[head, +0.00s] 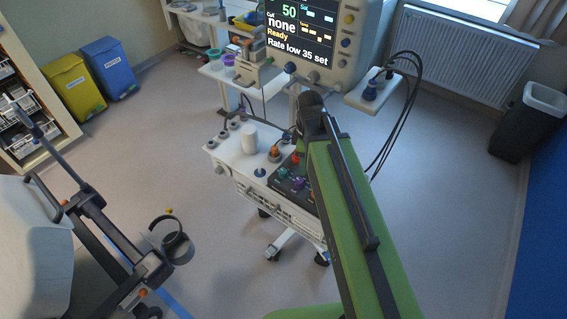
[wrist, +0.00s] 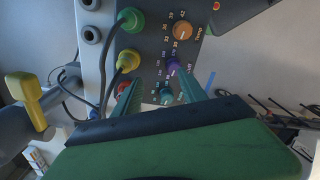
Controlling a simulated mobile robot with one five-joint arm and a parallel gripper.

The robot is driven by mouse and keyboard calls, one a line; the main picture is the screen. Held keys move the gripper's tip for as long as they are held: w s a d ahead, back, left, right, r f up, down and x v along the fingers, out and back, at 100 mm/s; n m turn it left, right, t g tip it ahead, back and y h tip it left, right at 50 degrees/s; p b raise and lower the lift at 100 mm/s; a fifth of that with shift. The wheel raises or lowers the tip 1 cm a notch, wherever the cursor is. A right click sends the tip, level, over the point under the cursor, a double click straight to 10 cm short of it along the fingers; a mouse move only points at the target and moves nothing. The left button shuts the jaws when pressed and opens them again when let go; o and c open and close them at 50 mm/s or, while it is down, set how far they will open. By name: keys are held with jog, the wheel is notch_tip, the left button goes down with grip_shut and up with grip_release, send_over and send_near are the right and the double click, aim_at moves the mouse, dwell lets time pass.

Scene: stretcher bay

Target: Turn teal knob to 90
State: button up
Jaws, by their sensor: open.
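The teal knob (wrist: 167,97) sits at the lower end of a dark panel (wrist: 157,40) in the wrist view, with small white scale numbers around it. Its pointer setting is too small to read. My gripper (wrist: 158,82) is open, with one finger on either side of the teal knob in the picture; I cannot tell whether they touch it. The teal knob (head: 283,173) also shows in the head view, on the cart's top left of my green arm. My gripper is hidden behind my arm there.
A purple knob (wrist: 172,66) and an orange knob (wrist: 182,30) line up beyond the teal one. Green (wrist: 130,18), yellow (wrist: 127,61) and red (wrist: 123,88) plugs sit close on the left. A white container (head: 250,138) stands on the cart. A monitor (head: 303,30) rises behind.

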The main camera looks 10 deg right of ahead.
aim_at(283, 171)
jog(key=w+a+r+n+p, duration=0.35)
jog(key=a+r+p, duration=0.35)
jog(key=r+p, duration=0.3)
jog(key=shift+n, duration=0.25)
jog(key=f+b, duration=0.5)
jog(key=b, duration=0.1)
jog(key=f+b, duration=0.6)
jog(key=s+f+b, duration=0.1)
jog(key=f+b, duration=0.4)
jog(key=b, duration=0.2)
jog(key=shift+f, duration=0.35)
jog(key=shift+r, duration=0.1)
grip_shut()
